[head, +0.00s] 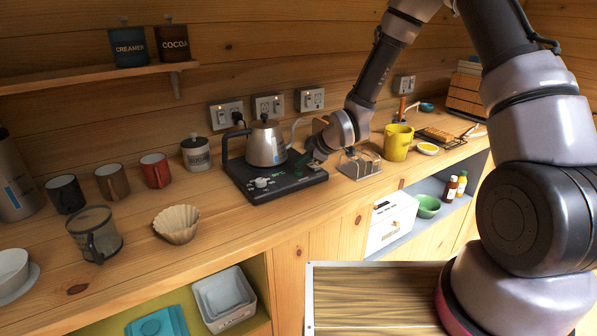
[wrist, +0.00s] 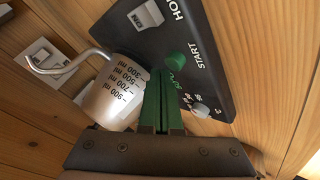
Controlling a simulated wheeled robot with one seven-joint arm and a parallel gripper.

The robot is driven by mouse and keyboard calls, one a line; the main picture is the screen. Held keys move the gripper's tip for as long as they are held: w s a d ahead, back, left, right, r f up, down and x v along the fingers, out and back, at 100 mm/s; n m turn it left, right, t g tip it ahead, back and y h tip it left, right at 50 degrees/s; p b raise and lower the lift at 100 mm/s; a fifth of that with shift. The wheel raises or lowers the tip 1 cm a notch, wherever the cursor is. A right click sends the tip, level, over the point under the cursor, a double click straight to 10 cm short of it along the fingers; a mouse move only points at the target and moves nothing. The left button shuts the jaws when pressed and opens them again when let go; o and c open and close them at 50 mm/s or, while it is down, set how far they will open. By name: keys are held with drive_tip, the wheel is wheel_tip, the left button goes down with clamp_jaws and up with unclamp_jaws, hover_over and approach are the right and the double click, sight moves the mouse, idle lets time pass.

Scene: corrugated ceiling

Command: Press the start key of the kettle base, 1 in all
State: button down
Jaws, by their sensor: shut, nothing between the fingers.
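The black kettle base (head: 262,190) stands on the wooden counter with the steel kettle (head: 266,147) on its rear part. In the wrist view the base (wrist: 222,75) carries a round green start key (wrist: 177,60) beside the word START. My gripper (wrist: 162,72) is shut and empty, its green fingers together. The fingertips are just beside the start key in the picture; I cannot tell whether they touch it. In the head view my gripper (head: 310,162) is over the right side of the base, and the start key is not clear there.
A grey key (wrist: 148,15) by the label beginning HO and a pale knob (wrist: 201,110) are also on the base. The kettle with ml marks (wrist: 118,95) is close to my fingers.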

drive_tip(key=shift+f, duration=0.65)
idle(0.6)
drive_tip(key=shift+r, duration=0.95)
drive_tip(key=shift+r, duration=2.5)
drive_tip(key=shift+d, duration=0.1)
